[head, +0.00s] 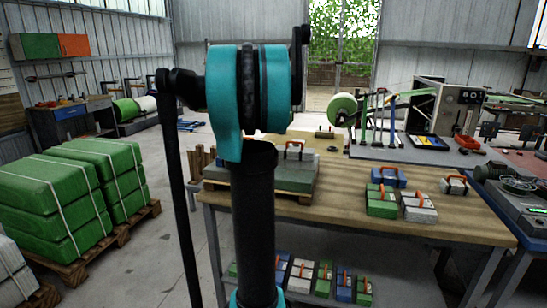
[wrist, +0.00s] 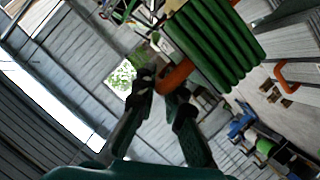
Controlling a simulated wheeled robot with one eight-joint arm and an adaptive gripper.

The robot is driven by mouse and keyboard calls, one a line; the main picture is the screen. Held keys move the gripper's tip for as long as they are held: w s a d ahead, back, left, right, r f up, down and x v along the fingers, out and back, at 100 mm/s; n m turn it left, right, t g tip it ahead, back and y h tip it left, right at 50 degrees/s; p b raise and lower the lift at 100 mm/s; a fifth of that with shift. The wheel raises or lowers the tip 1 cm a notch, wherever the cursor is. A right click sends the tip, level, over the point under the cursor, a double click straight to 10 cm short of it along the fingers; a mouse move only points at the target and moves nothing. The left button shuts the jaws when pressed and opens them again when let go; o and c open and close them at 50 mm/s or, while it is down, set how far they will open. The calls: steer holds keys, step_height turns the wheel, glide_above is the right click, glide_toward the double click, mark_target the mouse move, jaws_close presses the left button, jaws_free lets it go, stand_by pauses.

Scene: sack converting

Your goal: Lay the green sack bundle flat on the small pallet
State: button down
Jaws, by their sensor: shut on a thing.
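The green sack bundle (wrist: 213,42) is ribbed, with an orange handle (wrist: 175,77), and shows at the upper middle of the wrist view. My gripper (wrist: 160,85) is shut on that handle, with the bundle hanging off beyond the fingertips. In the head view my arm stands in front, and I cannot make out the gripper or the held bundle there. A small wooden pallet (head: 300,199) is on the table, partly behind my arm. It bears grey-green bundles (head: 290,178), and an orange handle shows on top.
The workbench (head: 455,228) holds a green bundle (head: 381,206), a blue bundle (head: 388,177) and grey bundles (head: 419,208) at the right. More bundles stand on its lower shelf. Large green sack stacks (head: 45,205) stand on floor pallets at left. Machines fill the back right.

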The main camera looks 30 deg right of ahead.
step_height(320, 180, down, 20)
steer(key=shift+r, duration=0.25)
steer(key=shift+f, duration=0.1)
steer(key=c, duration=1.6)
jaws_free()
steer(key=v, duration=1.2)
